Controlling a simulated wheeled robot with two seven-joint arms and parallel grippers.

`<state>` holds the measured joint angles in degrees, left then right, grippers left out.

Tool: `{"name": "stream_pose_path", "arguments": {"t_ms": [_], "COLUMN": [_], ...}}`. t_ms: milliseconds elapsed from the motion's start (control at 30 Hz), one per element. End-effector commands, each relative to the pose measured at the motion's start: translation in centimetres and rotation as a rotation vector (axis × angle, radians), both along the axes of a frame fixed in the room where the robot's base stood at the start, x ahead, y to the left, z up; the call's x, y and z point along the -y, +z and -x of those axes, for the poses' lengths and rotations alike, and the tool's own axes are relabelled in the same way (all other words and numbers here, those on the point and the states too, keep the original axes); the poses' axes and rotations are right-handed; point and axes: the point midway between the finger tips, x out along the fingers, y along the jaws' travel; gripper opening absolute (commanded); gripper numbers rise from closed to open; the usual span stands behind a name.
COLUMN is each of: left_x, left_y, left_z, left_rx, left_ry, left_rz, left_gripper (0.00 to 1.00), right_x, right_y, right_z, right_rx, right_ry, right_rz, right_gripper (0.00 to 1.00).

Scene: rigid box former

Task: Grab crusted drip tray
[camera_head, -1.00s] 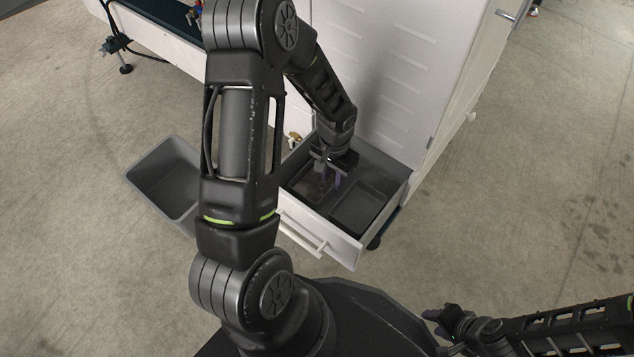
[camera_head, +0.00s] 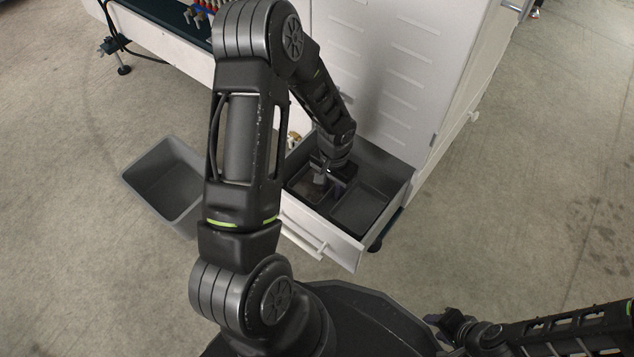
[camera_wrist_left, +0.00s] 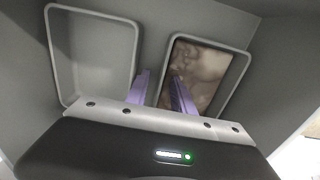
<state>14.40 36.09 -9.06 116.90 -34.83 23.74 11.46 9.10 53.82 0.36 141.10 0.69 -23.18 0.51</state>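The crusted drip tray (camera_head: 306,190), a dark-rimmed tray with brown stains on its floor, lies in the open drawer on the left. In the left wrist view the crusted tray (camera_wrist_left: 210,68) is on the right. My left gripper (camera_head: 329,184) is down in the drawer at this tray's inner side. In the left wrist view its purple fingers (camera_wrist_left: 162,84) are apart, one over the gap between the trays and one over the crusted tray, with the tray's side wall between them. Contact cannot be told. My right gripper (camera_head: 438,327) is low at the right, empty, fingers apart.
A clean grey tray (camera_head: 358,210) lies beside the crusted one in the drawer (camera_head: 335,247). A grey open bin (camera_head: 165,180) stands on the floor left of the drawer. The white machine body (camera_head: 390,80) rises behind the drawer. The floor at right is clear.

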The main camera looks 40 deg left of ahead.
Motion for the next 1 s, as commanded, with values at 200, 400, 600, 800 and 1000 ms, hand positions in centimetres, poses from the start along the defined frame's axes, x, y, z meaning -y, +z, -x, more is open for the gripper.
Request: {"name": "stream_pose_path", "arguments": {"t_ms": [200,400,600,800,1000], "left_x": [0.0,0.0,0.0,0.0,0.0], "left_y": [0.01,0.01,0.01,0.0,0.0], "left_z": [0.0,0.0,0.0,0.0,0.0], "left_rx": [0.0,0.0,0.0,0.0,0.0], "left_ry": [0.0,0.0,0.0,0.0,0.0], "left_rz": [0.0,0.0,0.0,0.0,0.0], "left_gripper": [0.17,0.0,0.0,0.0,0.0], "right_x": [0.01,0.01,0.01,0.01,0.01], "right_y": [0.01,0.01,0.01,0.0,0.0], "right_z": [0.0,0.0,0.0,0.01,0.01], "right_rx": [0.0,0.0,0.0,0.0,0.0], "right_ry": [0.0,0.0,0.0,0.0,0.0], "right_rz": [0.0,0.0,0.0,0.0,0.0], "right_gripper": [0.36,0.36,0.36,0.36,0.36]}}
